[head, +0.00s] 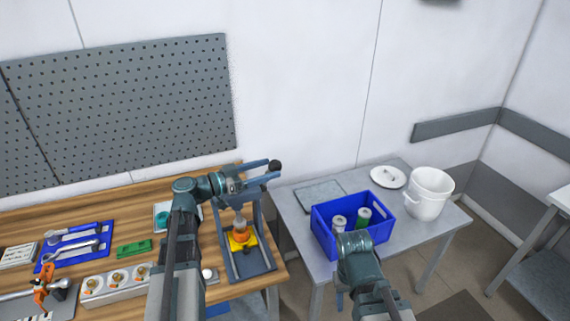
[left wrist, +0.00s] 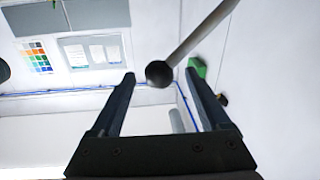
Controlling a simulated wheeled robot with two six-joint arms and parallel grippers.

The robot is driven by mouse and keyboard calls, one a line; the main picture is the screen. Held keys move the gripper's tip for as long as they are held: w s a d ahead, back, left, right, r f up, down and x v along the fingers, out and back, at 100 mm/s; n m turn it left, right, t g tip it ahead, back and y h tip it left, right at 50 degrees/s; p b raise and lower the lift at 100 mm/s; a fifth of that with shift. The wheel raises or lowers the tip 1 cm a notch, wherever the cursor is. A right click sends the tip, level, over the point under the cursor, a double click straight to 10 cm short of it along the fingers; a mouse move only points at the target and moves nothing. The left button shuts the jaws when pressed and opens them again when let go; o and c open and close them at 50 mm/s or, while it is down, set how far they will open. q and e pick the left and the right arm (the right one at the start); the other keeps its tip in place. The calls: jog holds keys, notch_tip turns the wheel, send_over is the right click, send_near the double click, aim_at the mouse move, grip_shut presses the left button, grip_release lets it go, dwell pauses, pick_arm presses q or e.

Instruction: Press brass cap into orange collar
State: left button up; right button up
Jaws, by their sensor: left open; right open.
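An orange collar (head: 240,231) stands in a yellow holder (head: 238,243) on the base of a grey-blue press (head: 252,262) at the bench's right end. The press ram (head: 239,215) is just above it; I cannot make out a brass cap there. My left gripper (head: 272,172) is open at the top of the press, beside the lever's black ball knob (head: 276,165). In the left wrist view the knob (left wrist: 159,73) and its rod show at the gap between the open fingertips. My right gripper (head: 340,295) is low before the side table, its fingers mostly hidden.
A holder block (head: 118,283) with several brass-coloured round parts sits left of my left arm. A green block (head: 134,249) and a blue tool tray (head: 75,244) lie behind it. A blue crate (head: 372,236) with cans and a white pot (head: 428,194) stand on the side table.

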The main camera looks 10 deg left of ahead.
pick_arm(q)
jog(key=x, duration=0.6)
jog(key=shift+d, duration=0.15)
jog(key=shift+w, duration=0.1)
jog(key=shift+c, duration=0.3)
grip_shut()
